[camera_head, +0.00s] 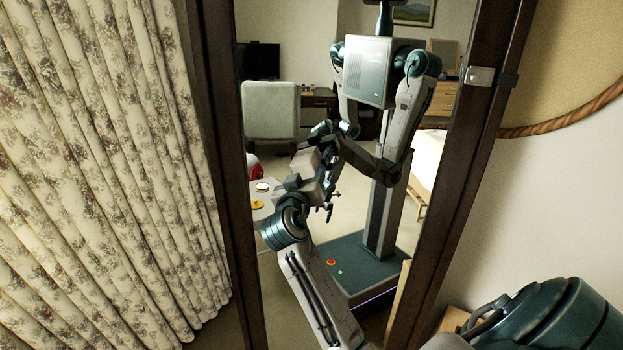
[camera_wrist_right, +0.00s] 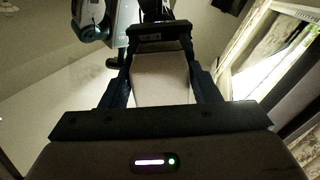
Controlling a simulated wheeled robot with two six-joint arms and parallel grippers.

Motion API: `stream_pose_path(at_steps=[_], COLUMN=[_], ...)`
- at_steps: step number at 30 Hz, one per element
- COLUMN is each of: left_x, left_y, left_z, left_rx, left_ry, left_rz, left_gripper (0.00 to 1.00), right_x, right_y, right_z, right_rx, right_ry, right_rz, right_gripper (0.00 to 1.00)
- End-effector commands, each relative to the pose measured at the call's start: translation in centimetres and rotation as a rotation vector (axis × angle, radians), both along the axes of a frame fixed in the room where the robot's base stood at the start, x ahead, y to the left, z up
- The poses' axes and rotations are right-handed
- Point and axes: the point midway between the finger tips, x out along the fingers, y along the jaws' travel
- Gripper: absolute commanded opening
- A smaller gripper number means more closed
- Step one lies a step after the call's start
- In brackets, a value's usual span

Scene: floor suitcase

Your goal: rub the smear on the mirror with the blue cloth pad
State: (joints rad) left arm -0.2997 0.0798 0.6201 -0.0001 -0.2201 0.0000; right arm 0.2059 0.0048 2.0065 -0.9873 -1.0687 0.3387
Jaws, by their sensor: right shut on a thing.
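The mirror (camera_head: 470,150) stands upright ahead in a dark wooden frame and reflects my own body, arm and the room. My right arm comes in from the lower right and reaches up to the glass, where its hand merges with its reflection. I cannot make out the smear. My left gripper is out of view.
A flowered curtain (camera_head: 100,160) hangs left of the mirror. A round panel with a rope-like rim (camera_head: 570,122) is on the wall at the right. The chair, desk and bed show only as reflections.

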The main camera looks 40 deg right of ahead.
Motion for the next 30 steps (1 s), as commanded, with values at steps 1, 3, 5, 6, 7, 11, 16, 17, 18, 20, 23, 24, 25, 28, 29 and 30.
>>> stream_pose_path(at_steps=[1, 3, 5, 6, 7, 11, 16, 17, 18, 20, 23, 24, 25, 28, 29, 30], left_x=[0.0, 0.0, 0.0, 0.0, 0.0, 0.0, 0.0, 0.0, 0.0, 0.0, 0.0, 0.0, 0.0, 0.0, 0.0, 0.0], left_y=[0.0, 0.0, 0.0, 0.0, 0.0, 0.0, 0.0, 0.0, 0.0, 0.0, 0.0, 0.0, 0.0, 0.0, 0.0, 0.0], left_z=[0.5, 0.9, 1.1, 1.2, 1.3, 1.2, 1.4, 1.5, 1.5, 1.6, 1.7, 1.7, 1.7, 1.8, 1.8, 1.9], left_rx=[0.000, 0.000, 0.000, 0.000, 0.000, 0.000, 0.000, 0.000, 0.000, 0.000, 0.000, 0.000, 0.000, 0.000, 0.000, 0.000], left_ry=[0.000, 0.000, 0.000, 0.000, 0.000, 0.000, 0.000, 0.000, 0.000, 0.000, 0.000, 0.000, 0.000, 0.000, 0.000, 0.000], left_rz=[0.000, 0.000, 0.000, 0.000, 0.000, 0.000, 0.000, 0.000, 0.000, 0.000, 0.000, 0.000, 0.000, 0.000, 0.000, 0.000], left_gripper=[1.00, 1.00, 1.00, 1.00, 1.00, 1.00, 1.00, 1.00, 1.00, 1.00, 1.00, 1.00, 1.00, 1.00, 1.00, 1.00], right_x=[0.0, 0.1, 0.2, 0.2, 0.2, 0.0, -1.0, -1.2, -1.5, -1.9, -2.4, -2.5, -2.6, -2.9, -3.1, -3.4], right_y=[-0.1, -0.2, -0.3, -0.3, -0.3, -0.6, -1.4, -1.5, -1.8, -2.1, -2.5, -2.6, -2.6, -3.0, -3.1, -3.3], right_z=[0.7, 1.2, 1.6, 1.8, 1.9, 1.8, 1.8, 1.8, 1.8, 1.7, 1.7, 1.7, 1.7, 1.7, 1.7, 1.8], right_rx=[-0.002, -0.002, -0.002, -0.002, -0.002, -0.003, -0.004, -0.005, -0.006, -0.003, -0.004, -0.003, -0.003, -0.004, -0.004, -0.004], right_ry=[-0.002, -0.003, -0.003, -0.003, -0.003, -0.003, -0.002, -0.002, -0.001, -0.001, -0.002, -0.001, -0.001, 0.000, -0.001, -0.001], right_rz=[-0.001, -0.001, -0.001, -0.001, -0.001, -0.002, -0.001, -0.002, -0.002, -0.002, -0.001, -0.002, -0.002, -0.002, -0.001, -0.001], right_gripper=[0.38, 0.38, 0.38, 0.38, 0.38, 0.38, 0.38, 0.38, 0.38, 0.38, 0.38, 0.38, 0.38, 0.38, 0.38, 0.38])
